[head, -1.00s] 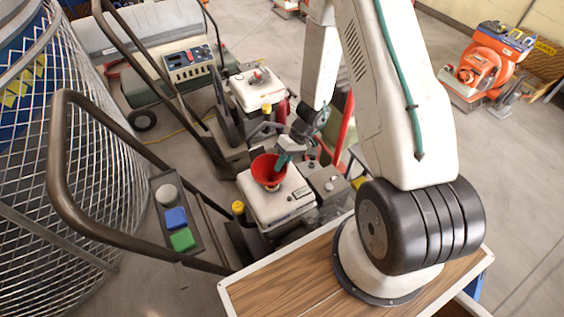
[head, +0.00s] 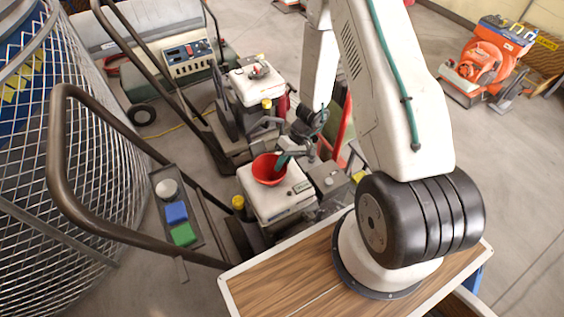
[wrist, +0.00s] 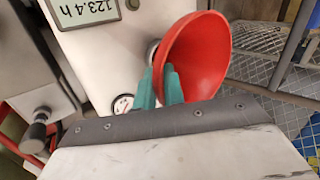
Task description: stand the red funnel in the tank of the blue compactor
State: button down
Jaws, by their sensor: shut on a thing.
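The red funnel (head: 266,171) is at the white tank (head: 282,205) of the nearer machine, over its left back part. My gripper (head: 284,156) is shut on the funnel, with its teal fingers (wrist: 160,88) at the funnel's side. In the wrist view the funnel (wrist: 200,55) has its wide mouth turned to the right. A round grey neck (wrist: 152,52) shows on the tank right beside the funnel's narrow side. The spout is hidden, so I cannot tell whether it is inside the neck. The machine's body is mostly hidden, and I see no clear blue on it.
A second machine with a white tank (head: 256,85) stands behind. An orange machine (head: 480,68) stands far right. A wooden top (head: 300,282) lies in front.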

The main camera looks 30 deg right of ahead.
jog(key=shift+f, duration=0.55)
jog(key=c, duration=1.4)
grip_release()
jog(key=shift+r, duration=0.1)
jog(key=shift+r, duration=4.4)
